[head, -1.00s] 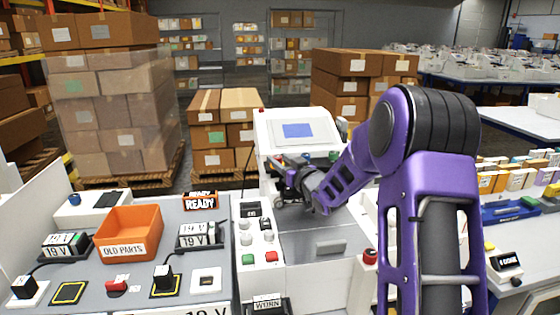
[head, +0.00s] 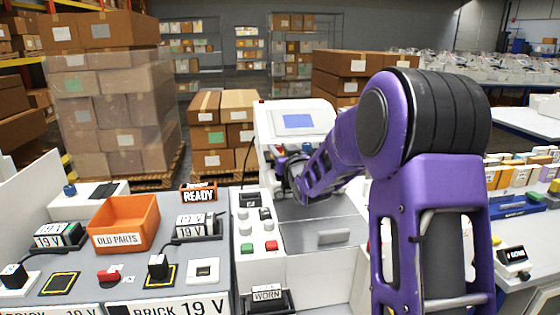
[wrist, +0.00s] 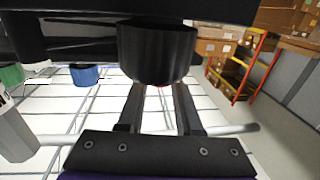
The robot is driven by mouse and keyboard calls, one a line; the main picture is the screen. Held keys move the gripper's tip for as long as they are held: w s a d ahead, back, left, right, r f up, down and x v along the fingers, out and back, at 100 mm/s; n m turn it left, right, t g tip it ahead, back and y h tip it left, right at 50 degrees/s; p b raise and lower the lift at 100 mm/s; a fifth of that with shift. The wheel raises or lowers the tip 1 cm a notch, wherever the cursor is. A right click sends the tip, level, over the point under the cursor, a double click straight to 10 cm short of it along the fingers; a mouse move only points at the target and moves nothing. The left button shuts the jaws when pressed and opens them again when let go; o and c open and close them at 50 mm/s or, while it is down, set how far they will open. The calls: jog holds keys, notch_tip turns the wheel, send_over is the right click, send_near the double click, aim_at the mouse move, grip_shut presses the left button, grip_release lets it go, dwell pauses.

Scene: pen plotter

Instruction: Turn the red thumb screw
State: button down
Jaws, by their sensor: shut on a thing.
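The plotter (head: 308,212) is a white machine with a grey top and a screen. My gripper (head: 284,168) reaches in at its back left, below the screen. In the wrist view, the two fingers of my gripper (wrist: 158,92) run up behind a black cylinder (wrist: 157,55), and their tips are hidden. A small sliver of red, seemingly the red thumb screw (wrist: 160,86), shows between the fingers just under the cylinder. The gripper is shut on it. Most of the screw is hidden, so I cannot tell its turn.
A grey bench with an orange bin (head: 123,224) marked OLD PARTS and a READY sign (head: 199,194) lies to the left. A button panel (head: 258,228) sits beside the plotter top. In the wrist view, blue (wrist: 85,75) and green (wrist: 11,75) caps are at the left.

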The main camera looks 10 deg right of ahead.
jog(key=m+h+b, duration=0.2)
jog(key=h, duration=0.1)
jog(key=shift+a+f, duration=0.2)
jog(key=shift+a, duration=0.15)
jog(key=m+h, duration=0.2)
jog(key=h, duration=0.1)
jog(key=shift+a+r, duration=0.15)
jog(key=shift+r, duration=0.05)
jog(key=m+h+p, duration=0.1)
jog(key=m+g+h+p, duration=0.1)
jog(key=h+p, duration=0.2)
jog(key=shift+w+a+r+m+g, duration=0.1)
jog(key=shift+a+r+m+g, duration=0.1)
jog(key=shift+r+m+g, duration=0.15)
jog(key=m+g+h+p, duration=0.1)
jog(key=m+h+p, duration=0.1)
jog(key=h+p, duration=0.1)
jog(key=shift+w+f, duration=0.1)
jog(key=m+g+h, duration=0.1)
jog(key=m+g+h+p, duration=0.2)
jog(key=g, duration=0.1)
jog(key=shift+w+a+f+h, duration=0.15)
jog(key=shift+f+h, duration=0.1)
jog(key=shift+h, duration=0.15)
jog(key=shift+w+m+g+h+p, duration=0.1)
jog(key=shift+m+g+h+p, duration=0.2)
jog(key=shift+m+g+h, duration=0.95)
jog(key=shift+m+g, duration=0.3)
jog(key=shift+g, duration=0.3)
